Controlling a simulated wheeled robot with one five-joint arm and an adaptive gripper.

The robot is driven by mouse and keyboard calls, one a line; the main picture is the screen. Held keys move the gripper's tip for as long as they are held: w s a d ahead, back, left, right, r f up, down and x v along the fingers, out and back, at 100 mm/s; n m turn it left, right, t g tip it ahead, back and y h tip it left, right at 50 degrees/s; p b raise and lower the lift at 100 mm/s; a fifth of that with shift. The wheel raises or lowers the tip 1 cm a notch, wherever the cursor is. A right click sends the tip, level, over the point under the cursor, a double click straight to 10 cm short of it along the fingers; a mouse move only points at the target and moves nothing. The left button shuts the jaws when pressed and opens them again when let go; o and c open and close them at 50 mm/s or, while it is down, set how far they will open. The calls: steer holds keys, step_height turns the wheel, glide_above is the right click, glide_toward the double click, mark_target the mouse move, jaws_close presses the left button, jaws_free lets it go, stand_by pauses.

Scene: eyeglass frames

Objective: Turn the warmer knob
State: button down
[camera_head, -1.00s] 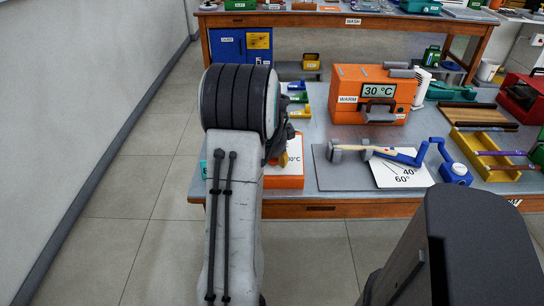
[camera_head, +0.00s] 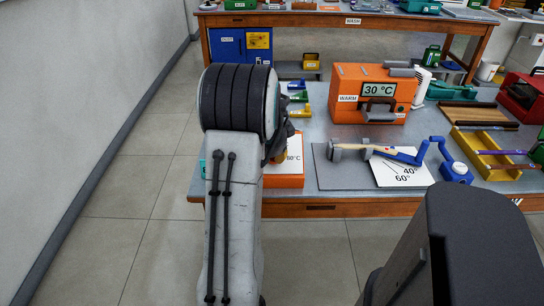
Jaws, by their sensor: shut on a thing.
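The orange warmer (camera_head: 345,88), labelled WARM, stands on the near bench with a display (camera_head: 380,89) reading 30 °C. A low orange box (camera_head: 284,181) with a white temperature label (camera_head: 294,156) ending in °C sits at the bench's front left. My gripper (camera_head: 276,152) is over the back left of this box, mostly hidden behind my arm. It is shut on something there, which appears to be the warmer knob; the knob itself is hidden.
A grey mat (camera_head: 335,179) with a blue-handled bending tool and a white angle card (camera_head: 402,176) lies right of the box. A yellow tray (camera_head: 487,158) is farther right. Small coloured holders (camera_head: 299,97) stand behind my gripper.

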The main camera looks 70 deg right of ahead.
steer(key=shift+n, duration=0.3)
steer(key=c, duration=1.1)
jaws_free()
steer(key=shift+r, duration=0.1)
steer(key=v, duration=1.2)
